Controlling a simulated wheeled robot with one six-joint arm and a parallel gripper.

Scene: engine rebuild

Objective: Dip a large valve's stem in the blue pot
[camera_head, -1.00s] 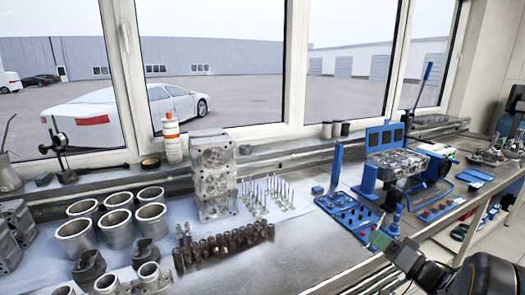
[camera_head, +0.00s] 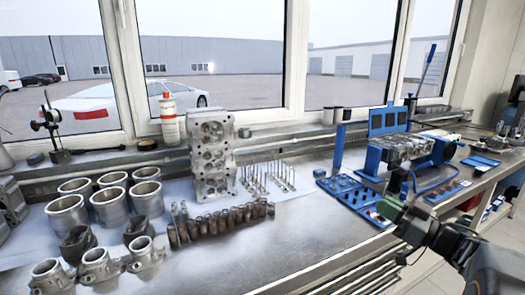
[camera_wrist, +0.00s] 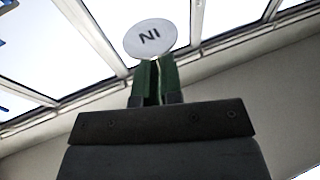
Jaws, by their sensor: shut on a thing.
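My gripper (camera_head: 392,208) is at the right of the head view, in front of the blue tray. In the wrist view its green fingers (camera_wrist: 155,82) are shut on a large valve. The valve's round pale head (camera_wrist: 150,38) faces the wrist camera and is marked "IN". Its stem is hidden behind the head and fingers. A small blue block-like item (camera_head: 319,173) stands at the left corner of the tray; I cannot tell whether it is the blue pot. No other pot is clear in the head view.
The blue tray (camera_head: 340,190) with small parts lies on the bench. A blue stand holds a metal block (camera_head: 400,148) behind it. Slim valves (camera_head: 268,178) stand in rows beside a cylinder head (camera_head: 212,155). Bare metal bench (camera_head: 285,225) lies left of the tray.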

